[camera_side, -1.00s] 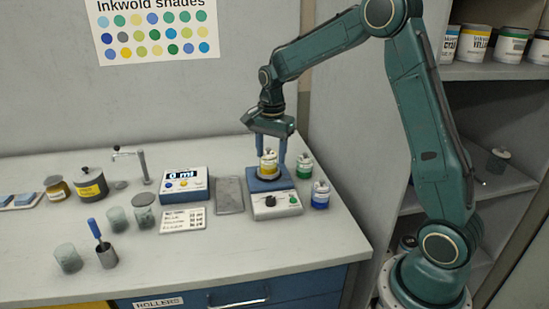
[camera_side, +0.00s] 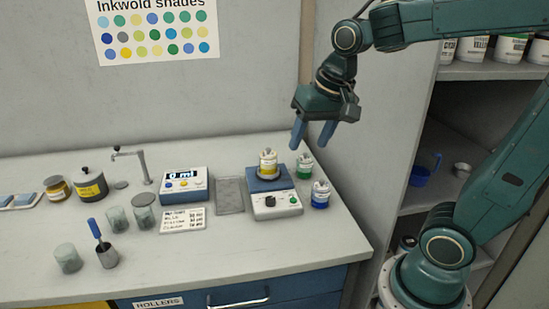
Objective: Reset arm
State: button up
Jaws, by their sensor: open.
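My gripper (camera_side: 312,135) hangs in the air above the right end of the counter. Its two blue fingers are apart with nothing between them. Below and left of it, a bottle with a yellow label (camera_side: 268,165) stands upright on the blue plate of a small white device (camera_side: 277,206) with a black knob and a green button. My gripper is clear of the bottle. A green-labelled bottle (camera_side: 305,167) and a blue-labelled bottle (camera_side: 320,195) stand to the right of the device.
A display box (camera_side: 184,184) reading "0 ml", a grey pad (camera_side: 229,195) and a text card (camera_side: 183,220) lie left of the device. Glass jars (camera_side: 68,258) and a cup with a blue-handled tool (camera_side: 107,256) stand further left. A shelf unit (camera_side: 484,72) with cans is at right.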

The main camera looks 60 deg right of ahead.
jog(key=s+a+n+t, duration=0.2)
jog(key=s+n, duration=0.4)
jog(key=s, duration=0.4)
jog(key=shift+s+a+f, duration=0.25)
jog(key=shift+a+f, duration=0.15)
jog(key=shift+a, duration=0.05)
dwell(0.4)
